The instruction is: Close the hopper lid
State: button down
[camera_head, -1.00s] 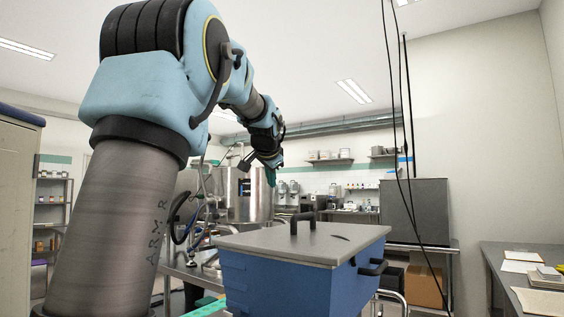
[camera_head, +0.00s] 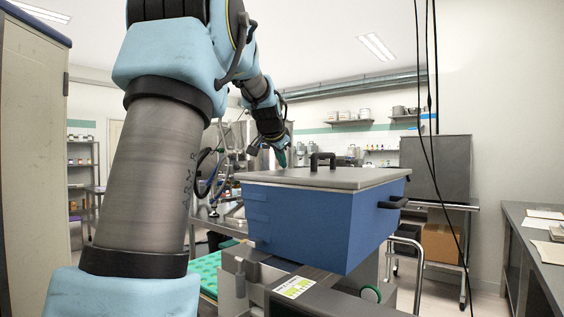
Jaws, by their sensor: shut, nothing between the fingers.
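The hopper is a blue box (camera_head: 310,222) with slanted sides, right of my arm. Its grey metal lid (camera_head: 350,178) lies flat across the top, with a black arched handle (camera_head: 322,160) standing on it. No gap shows between lid and box from this side. My gripper (camera_head: 282,158) is small and dark green at the end of my arm. It points down and is shut and empty, just left of the lid handle in the picture and at or behind the lid's far edge. I cannot tell whether it touches the lid.
A black side handle (camera_head: 392,203) sticks out from the hopper's right. A green tray (camera_head: 206,270) lies at lower left. Black cables (camera_head: 428,120) hang at right. A grey bench (camera_head: 530,232) with papers stands at far right, and a cart with a grey box (camera_head: 436,168) stands behind.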

jog(key=shift+a+f, duration=0.1)
jog(key=shift+f, duration=0.6)
jog(key=shift+r, duration=0.1)
notch_tip(320, 180, up, 5)
jog(key=p, duration=0.3)
jog(key=shift+p, duration=0.3)
jog(key=s+a+r+b, duration=0.2)
jog(key=s+a+r, duration=0.2)
jog(key=r, duration=0.3)
jog(key=shift+s+a+r+b, duration=0.15)
jog(key=shift+s+a+b, duration=0.15)
jog(key=shift+s, duration=0.3)
jog(key=shift+s, duration=0.1)
